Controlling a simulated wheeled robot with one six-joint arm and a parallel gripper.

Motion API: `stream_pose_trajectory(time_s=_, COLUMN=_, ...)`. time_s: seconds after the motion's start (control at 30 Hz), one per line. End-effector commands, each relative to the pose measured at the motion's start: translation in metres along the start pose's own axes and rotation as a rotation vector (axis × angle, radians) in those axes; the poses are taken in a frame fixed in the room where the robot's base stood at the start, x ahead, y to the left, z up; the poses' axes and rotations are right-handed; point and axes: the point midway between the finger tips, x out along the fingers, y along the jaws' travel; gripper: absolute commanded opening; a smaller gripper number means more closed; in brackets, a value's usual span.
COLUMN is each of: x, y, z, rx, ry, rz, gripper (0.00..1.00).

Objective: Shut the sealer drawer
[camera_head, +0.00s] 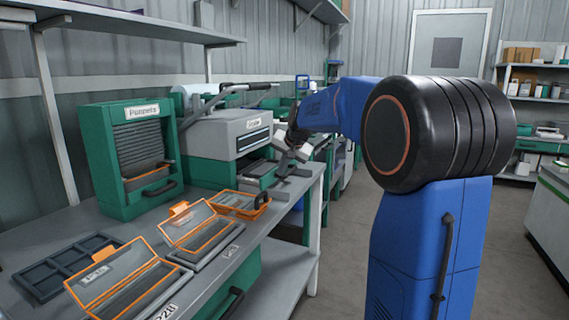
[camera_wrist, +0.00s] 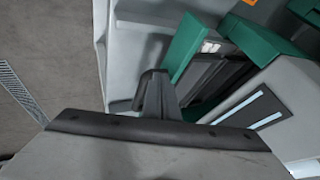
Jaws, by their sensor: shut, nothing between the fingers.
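The sealer (camera_head: 228,132) is a grey and green machine with a lever on top, standing on the bench. Its drawer (camera_head: 258,169) appears to stick out from the front, low down. In the wrist view the sealer's grey housing (camera_wrist: 262,108) is at the right, and the drawer (camera_wrist: 208,78) shows a dark inside and a green edge. My gripper (camera_head: 283,172) is at the front of the sealer, close to the drawer. In the wrist view the fingers (camera_wrist: 155,92) are together and empty, just left of the drawer; whether they touch it is unclear.
A green punnet dispenser (camera_head: 130,157) stands left of the sealer. An orange-edged tray (camera_head: 240,203), hinged open boxes (camera_head: 128,280) and a dark tray (camera_head: 66,268) lie on the bench (camera_head: 255,238). A shelf (camera_head: 130,22) hangs above. The floor (camera_head: 340,235) right of the bench is clear.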

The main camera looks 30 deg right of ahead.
Motion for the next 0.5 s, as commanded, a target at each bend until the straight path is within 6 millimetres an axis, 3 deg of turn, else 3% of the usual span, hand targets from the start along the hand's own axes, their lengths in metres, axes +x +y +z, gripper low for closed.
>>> stream_pose_trajectory(time_s=0.17, x=0.0107, y=-0.0001, z=0.0001, rx=0.0, ry=0.0, rz=0.0, gripper=0.0)
stream_pose_trajectory(time_s=0.5, x=0.0117, y=-0.0003, z=0.0, rx=0.0, ry=0.0, rz=0.0, gripper=0.0)
